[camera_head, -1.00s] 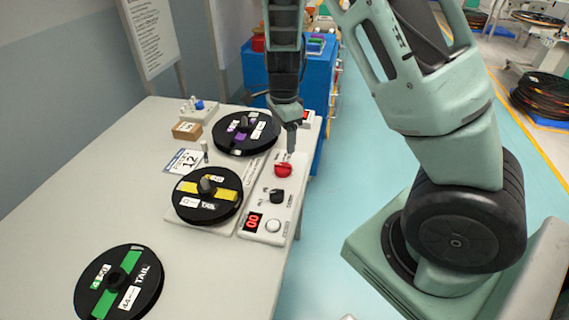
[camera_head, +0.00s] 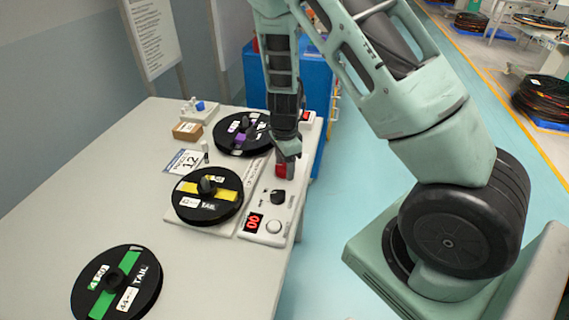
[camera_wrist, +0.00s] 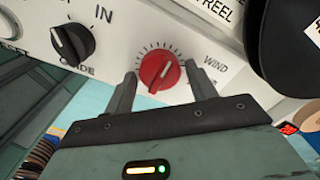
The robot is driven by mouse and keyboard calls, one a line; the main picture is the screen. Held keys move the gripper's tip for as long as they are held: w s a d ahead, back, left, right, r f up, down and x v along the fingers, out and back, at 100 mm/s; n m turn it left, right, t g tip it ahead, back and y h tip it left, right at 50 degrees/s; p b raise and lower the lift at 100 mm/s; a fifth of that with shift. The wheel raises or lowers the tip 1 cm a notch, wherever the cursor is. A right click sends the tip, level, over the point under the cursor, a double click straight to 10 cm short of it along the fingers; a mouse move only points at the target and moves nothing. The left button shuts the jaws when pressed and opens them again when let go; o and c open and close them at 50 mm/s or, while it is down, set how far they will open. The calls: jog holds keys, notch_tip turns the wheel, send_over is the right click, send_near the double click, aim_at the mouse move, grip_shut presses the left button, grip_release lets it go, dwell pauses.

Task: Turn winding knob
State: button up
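In the head view the red knob (camera_head: 282,171) shows only partly below the gripper. My gripper (camera_wrist: 161,68) is open, with one finger on each side of the knob and gaps to it in the picture. I cannot tell how deep the fingertips reach. In the head view my gripper (camera_head: 287,156) hangs over the white control panel (camera_head: 257,207).
A black mode knob (camera_head: 277,197), a red digit display (camera_head: 253,222) and a white button (camera_head: 273,227) sit nearer on the panel. The yellow-banded reel (camera_head: 226,196) is left of it. A purple-marked reel (camera_head: 233,147) stands behind; a green-banded reel (camera_head: 118,283) lies at front left.

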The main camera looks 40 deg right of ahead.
jog(key=c, duration=0.6)
jog(key=n, duration=0.5)
jog(key=shift+w+n, duration=0.1)
jog(key=shift+n, duration=0.3)
jog(key=n, duration=0.5)
jog(key=shift+n+b, duration=0.3)
jog(key=shift+b, duration=0.1)
jog(key=o, duration=1)
jog(key=shift+r, duration=0.15)
